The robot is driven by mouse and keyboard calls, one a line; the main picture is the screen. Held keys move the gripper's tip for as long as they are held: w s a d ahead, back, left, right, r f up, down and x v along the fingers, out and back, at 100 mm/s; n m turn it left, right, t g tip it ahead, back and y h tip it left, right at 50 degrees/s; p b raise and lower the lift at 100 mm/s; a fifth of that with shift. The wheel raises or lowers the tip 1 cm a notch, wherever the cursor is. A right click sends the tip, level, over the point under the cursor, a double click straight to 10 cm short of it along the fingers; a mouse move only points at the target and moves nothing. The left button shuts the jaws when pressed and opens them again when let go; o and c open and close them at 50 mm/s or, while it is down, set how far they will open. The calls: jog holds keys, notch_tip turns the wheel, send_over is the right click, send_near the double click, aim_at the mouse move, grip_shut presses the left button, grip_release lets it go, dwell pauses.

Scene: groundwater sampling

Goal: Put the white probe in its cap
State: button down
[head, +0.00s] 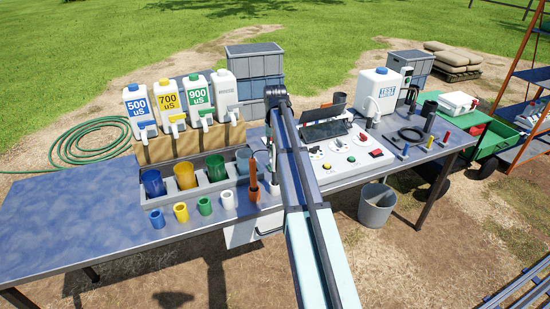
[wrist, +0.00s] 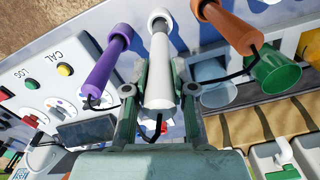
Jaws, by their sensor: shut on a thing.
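In the wrist view my gripper (wrist: 160,76) is shut on the white probe (wrist: 159,66), with one finger on each side of its body. A wider white cap (wrist: 158,17) is at the probe's far end, in line with it. The probe's end meets or overlaps the cap; I cannot tell how deep it sits. A dark cable hangs from the probe's near end. In the head view my arm hides the gripper and most of the probe.
A purple probe (wrist: 107,64) and an orange probe (wrist: 232,30) stand close on either side; the orange one also shows in the head view (head: 253,176). The control panel (head: 345,155), coloured buckets (head: 185,175) and small open cylinders (head: 204,206) are nearby. Table space at left is clear.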

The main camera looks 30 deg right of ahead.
jog(key=shift+f+p, duration=0.7)
jog(key=shift+f, duration=1.9)
jog(key=c, duration=1)
grip_release()
jog(key=shift+o, duration=0.2)
notch_tip(320, 180, up, 12)
jog(key=b, duration=0.3)
jog(key=shift+b, duration=0.3)
jog(key=shift+a, duration=0.1)
